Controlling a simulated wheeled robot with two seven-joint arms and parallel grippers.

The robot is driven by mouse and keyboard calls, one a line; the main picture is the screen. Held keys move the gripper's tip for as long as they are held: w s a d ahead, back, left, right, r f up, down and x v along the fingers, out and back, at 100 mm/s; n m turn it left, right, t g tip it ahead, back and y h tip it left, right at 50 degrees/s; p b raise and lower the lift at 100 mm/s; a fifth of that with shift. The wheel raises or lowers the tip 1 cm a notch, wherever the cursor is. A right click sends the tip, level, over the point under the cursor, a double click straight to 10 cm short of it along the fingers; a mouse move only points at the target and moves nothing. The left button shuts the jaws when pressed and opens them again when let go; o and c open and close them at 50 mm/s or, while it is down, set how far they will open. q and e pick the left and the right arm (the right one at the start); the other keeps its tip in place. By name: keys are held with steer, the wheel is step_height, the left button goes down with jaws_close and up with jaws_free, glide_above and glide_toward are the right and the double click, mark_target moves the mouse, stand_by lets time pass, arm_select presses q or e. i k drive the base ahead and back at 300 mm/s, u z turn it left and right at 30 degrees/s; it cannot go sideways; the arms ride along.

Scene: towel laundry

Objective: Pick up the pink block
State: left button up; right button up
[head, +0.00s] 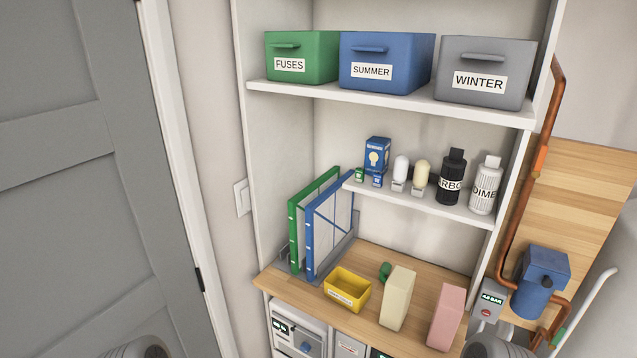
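The pink block (446,316) stands upright on the wooden counter (420,262), near its right front end. A cream block (397,298) stands to its left, with a gap between them. Parts of my arms show at the bottom edge, one at the lower left and one at the lower right, just right of and below the pink block. The fingers of both grippers are out of the picture. Nothing is seen touching the pink block.
A yellow tray (348,290) and a green object (385,271) are on the counter. Blue and green framed panels (328,225) stand at its left. Bottles (451,177) and bulbs are on the shelf above. A copper pipe (517,190) and blue device (541,280) are at right.

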mark_target(449, 312)
steer(key=z, duration=1.5)
